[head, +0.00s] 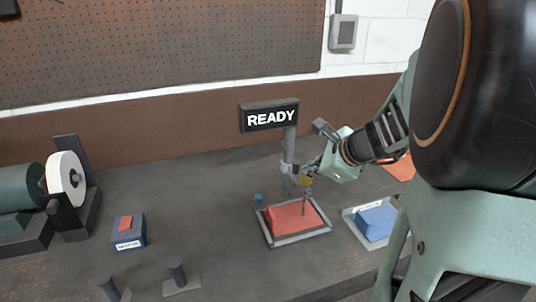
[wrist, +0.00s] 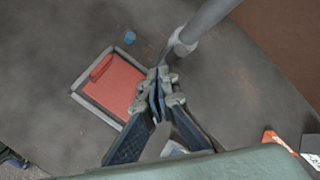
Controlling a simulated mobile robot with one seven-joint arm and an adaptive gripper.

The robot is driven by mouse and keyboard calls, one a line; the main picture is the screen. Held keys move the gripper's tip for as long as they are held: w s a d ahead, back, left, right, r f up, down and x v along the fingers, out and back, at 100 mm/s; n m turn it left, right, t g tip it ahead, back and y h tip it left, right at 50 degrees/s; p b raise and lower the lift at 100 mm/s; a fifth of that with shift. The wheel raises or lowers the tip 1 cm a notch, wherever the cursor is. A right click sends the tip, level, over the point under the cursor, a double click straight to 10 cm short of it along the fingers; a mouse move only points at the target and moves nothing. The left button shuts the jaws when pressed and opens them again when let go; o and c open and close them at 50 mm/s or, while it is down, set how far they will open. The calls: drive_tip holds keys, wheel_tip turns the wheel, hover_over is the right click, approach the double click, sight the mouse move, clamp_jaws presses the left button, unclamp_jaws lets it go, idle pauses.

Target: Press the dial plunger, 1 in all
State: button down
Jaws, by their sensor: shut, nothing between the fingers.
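In the wrist view the closed fingers (wrist: 159,76) are at the right edge of the red block (wrist: 115,88), with the post (wrist: 205,20) close behind. I cannot make out the dial plunger; my gripper and wrist cover part of the post.
A small blue cylinder (head: 258,198) stands behind the tray. A second tray (head: 352,226) with a blue block (head: 376,222) is to its right. A labelled blue box (head: 129,236) and a grinder (head: 66,185) are at left.

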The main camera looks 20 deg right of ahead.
drive_tip(key=shift+f+b, duration=0.55)
drive_tip(key=shift+f, duration=0.1)
drive_tip(key=shift+r, duration=0.1)
idle(0.5)
drive_tip(key=shift+r+p, duration=1.45)
drive_tip(key=shift+r, duration=0.15)
wheel_tip(320, 180, up, 5)
drive_tip(key=p, duration=0.4)
